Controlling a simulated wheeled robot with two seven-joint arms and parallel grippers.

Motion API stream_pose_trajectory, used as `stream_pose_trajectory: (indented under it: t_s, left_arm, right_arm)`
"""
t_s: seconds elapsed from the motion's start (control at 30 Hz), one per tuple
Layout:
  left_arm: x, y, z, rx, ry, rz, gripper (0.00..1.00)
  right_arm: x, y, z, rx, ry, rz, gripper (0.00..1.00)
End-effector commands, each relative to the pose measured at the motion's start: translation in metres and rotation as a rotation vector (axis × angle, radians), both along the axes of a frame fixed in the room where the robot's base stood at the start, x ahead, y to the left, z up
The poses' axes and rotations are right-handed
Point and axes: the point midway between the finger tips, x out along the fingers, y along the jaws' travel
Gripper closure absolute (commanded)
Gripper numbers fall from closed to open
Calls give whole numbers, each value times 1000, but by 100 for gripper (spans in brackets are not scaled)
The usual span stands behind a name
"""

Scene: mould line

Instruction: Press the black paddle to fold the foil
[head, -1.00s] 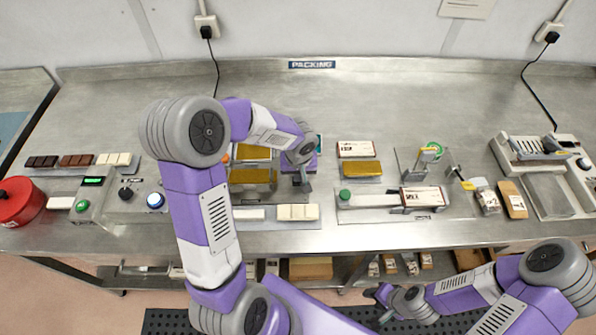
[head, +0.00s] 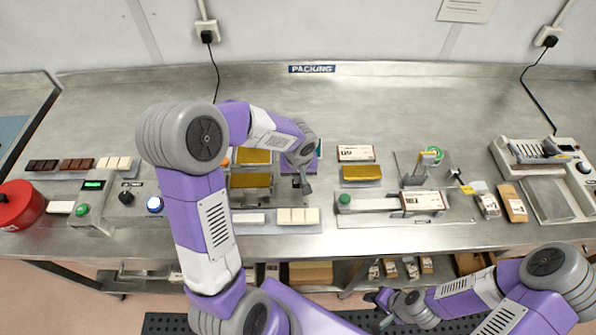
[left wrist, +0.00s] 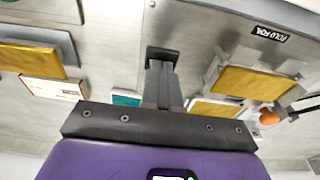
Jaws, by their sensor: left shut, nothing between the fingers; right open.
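My left gripper (head: 305,188) is shut and empty, low over the foil station in the head view. In the left wrist view, its closed fingers (left wrist: 162,85) point at the black paddle (left wrist: 162,54), a small dark pad on a metal plate. The fingertips overlap the paddle in this view; I cannot tell if they touch it. A "FOLD FOIL" label (left wrist: 265,33) lies to its right. Gold foil (left wrist: 250,82) rests on a holder there, and gold foil (head: 250,181) also shows left of the gripper in the head view. My right gripper (head: 384,306) is open, low in front of the bench.
Chocolate bars (head: 77,164) lie at the left, near a red round pot (head: 18,204). A white bar (head: 298,215) lies in front of the left gripper. A boxed bar (head: 422,201) sits at the station to the right. The bench's back (head: 300,90) is clear.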

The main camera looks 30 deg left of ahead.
Motion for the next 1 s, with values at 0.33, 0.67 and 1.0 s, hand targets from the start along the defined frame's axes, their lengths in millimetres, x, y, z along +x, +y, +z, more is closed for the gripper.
stream_pose_trajectory:
  t_s: [0.33, 0.67, 1.0]
  left_arm:
    - [0, 0, 23, 0, 0, -1, 100]
    - [0, 0, 43, 1, 1, -1, 100]
    - [0, 0, 63, 0, -1, 1, 100]
  right_arm:
    - [0, 0, 15, 0, 0, 0, 57]
    - [0, 0, 28, 0, 0, 0, 57]
    - [0, 0, 41, 0, 0, 0, 57]
